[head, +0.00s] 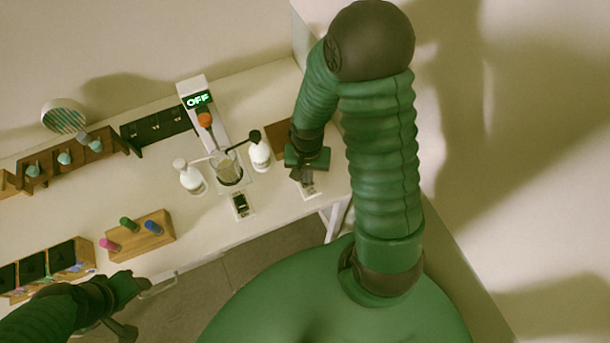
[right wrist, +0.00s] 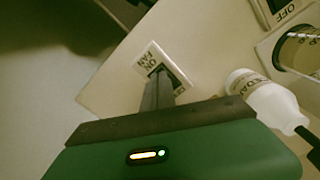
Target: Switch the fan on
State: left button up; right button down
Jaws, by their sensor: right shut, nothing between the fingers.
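The fan switch is a small white plate with a dark rocker, marked ON and FAN, in the right wrist view (right wrist: 150,60). In the head view the same switch plate (head: 312,190) lies near the table's right front edge, partly under my right gripper. My right gripper (head: 305,177) is shut and empty, pointing down at it. In the right wrist view its closed fingers (right wrist: 158,88) overlap the rocker; I cannot tell whether they touch it. A round white device with a striped face (head: 64,117), possibly the fan, stands back left. My left gripper (head: 125,305) hangs off the table's front; its jaws are unclear.
A second switch (head: 241,205) lies left of my right gripper. White bottles (head: 260,152) (head: 191,178) flank a glass beaker (head: 228,170) below a stand whose display reads OFF (head: 197,99). A wooden block (head: 140,236) holds coloured vials at front left.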

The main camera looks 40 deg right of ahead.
jog(key=shift+f, duration=0.2)
notch_tip(320, 180, up, 7)
jog(key=p, duration=0.6)
jog(key=shift+r+p, duration=0.1)
jog(key=shift+p, duration=0.3)
